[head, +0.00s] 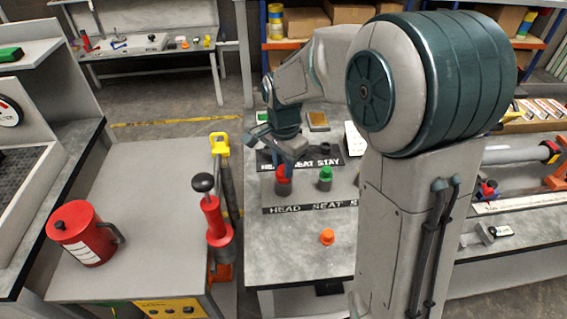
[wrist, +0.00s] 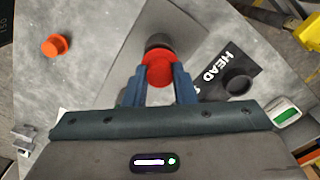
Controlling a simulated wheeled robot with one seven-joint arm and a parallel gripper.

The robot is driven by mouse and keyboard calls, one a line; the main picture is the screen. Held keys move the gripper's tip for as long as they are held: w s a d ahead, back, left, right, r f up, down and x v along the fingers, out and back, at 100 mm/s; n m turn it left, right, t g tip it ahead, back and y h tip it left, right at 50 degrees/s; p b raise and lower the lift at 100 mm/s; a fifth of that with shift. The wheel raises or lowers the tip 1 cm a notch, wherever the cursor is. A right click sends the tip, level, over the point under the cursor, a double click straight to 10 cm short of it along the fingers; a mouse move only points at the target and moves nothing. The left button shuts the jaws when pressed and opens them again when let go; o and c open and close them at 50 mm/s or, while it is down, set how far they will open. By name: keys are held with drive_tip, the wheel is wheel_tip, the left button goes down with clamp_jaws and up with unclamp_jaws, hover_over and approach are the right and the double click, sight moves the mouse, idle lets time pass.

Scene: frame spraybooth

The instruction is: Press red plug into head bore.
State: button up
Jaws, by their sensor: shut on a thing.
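The red plug (wrist: 159,70) is between the two fingers of my gripper (wrist: 158,88), which is shut on it. In the head view the red plug (head: 282,171) stands at the top of a dark cylindrical holder (head: 283,187) on the table, with my gripper (head: 285,155) above it. In the wrist view a dark round bore or collar (wrist: 158,42) shows just beyond the plug. I cannot tell how deep the plug sits in it.
A green plug (head: 325,174) stands in another holder to the right. An orange plug (head: 327,236) lies on the bare front table. Black strips labelled HEAD SEAT (head: 300,208) cross the table. A red can (head: 84,233) and a red pump (head: 215,222) stand left.

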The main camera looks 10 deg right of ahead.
sight(283, 168)
drive_tip(key=shift+f+b, duration=0.55)
drive_tip(key=shift+f, duration=0.3)
drive_tip(key=o, duration=1)
drive_tip(key=shift+o, duration=0.2)
drive_tip(key=shift+r, duration=0.1)
wheel_tip(283, 168, up, 14)
drive_tip(key=s+d+f+n+t, duration=0.1)
drive_tip(key=s+d+f+n, duration=0.3)
drive_tip(key=s, duration=0.5)
drive_tip(key=s+d+f+n+t, duration=0.2)
drive_tip(key=s+d+n, duration=0.3)
drive_tip(key=s, duration=0.4)
drive_tip(key=shift+d+f+n, duration=0.25)
drive_tip(key=shift+f+n, duration=0.45)
drive_tip(key=shift+f, duration=0.15)
